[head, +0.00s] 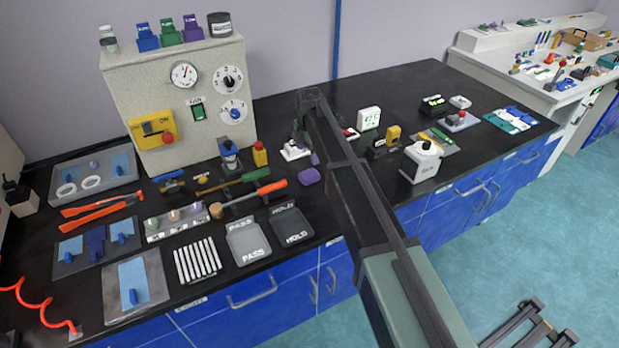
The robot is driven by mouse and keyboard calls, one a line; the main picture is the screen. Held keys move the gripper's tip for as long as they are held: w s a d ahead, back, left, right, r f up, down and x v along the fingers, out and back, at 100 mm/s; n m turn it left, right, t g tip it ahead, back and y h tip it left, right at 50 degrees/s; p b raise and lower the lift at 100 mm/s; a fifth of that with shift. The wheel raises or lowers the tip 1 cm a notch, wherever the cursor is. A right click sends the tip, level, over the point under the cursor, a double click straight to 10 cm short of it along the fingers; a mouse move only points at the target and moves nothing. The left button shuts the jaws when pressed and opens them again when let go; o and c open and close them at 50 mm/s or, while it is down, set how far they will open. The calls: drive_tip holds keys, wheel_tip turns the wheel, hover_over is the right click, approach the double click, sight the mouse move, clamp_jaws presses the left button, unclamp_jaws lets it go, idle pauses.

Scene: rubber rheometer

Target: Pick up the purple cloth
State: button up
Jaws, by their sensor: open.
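A small purple piece, which looks like the folded purple cloth (309,176), lies on the black bench top near its front edge, just left of my arm. My arm reaches from the bottom right of the head view up over the bench. My gripper (304,138) is at its far end, small and partly hidden by the arm. It appears open, behind the purple piece and apart from it. Its fingertips are too small to make out clearly.
A white device (295,151) stands close to the gripper. A dark HOLD tray (291,224) lies in front. A white jug-like device (421,162) stands to the right of my arm.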

sight(309, 174)
wheel_tip(309, 174, down, 11)
drive_tip(key=b, duration=0.9)
drive_tip(key=shift+r, duration=0.4)
drive_tip(key=c, duration=1)
drive_tip(key=shift+r, duration=0.15)
wheel_tip(309, 174, up, 20)
drive_tip(key=p, duration=2)
